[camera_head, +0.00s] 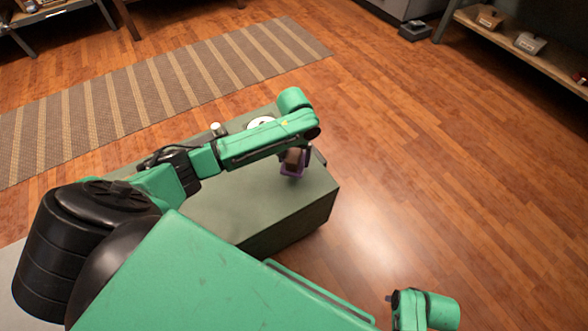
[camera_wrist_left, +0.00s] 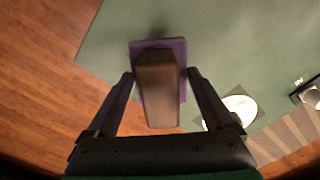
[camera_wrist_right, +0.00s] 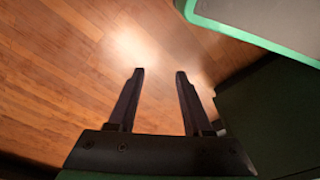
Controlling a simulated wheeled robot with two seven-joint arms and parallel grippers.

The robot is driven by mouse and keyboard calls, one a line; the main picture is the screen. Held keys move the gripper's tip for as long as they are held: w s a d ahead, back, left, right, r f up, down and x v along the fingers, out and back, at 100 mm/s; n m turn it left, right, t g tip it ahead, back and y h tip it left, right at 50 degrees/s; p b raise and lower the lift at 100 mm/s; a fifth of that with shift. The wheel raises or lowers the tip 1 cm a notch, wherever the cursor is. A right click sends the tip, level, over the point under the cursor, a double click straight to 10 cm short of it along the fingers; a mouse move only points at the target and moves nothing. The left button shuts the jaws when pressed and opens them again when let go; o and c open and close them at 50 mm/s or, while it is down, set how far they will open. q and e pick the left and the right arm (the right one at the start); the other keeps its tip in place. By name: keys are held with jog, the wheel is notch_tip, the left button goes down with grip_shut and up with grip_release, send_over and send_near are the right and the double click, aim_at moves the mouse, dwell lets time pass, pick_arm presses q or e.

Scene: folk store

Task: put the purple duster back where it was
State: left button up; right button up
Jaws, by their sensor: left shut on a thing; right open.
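The purple duster (camera_head: 291,170) has a purple base and a brown block-shaped handle. In the left wrist view the duster (camera_wrist_left: 158,90) sits between the fingers of my left gripper (camera_wrist_left: 160,74), which is shut on the brown handle. It is over the green box-like table (camera_head: 250,195), near its right end. I cannot tell whether its base touches the top. My right gripper (camera_wrist_right: 160,73) is open and empty above the wooden floor, off to the right of the table. In the head view its fingers are mostly hidden.
A white round plate (camera_head: 261,122) and a small white-topped cylinder (camera_head: 216,129) are on the table's far side. A shelf (camera_head: 520,55) at the upper right holds several block-handled items. A striped rug (camera_head: 150,95) lies beyond the table.

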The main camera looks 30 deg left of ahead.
pick_arm(q)
notch_tip(320, 180, down, 4)
jog(key=shift+f+b, duration=0.2)
jog(key=shift+b, duration=0.55)
pick_arm(e)
jog(key=r, duration=0.3)
jog(key=w+r, duration=0.1)
jog(key=shift+a+r, duration=0.15)
jog(key=shift+a, duration=0.25)
pick_arm(q)
jog(key=shift+f, duration=0.1)
jog(key=o, duration=1)
jog(key=shift+o, duration=0.2)
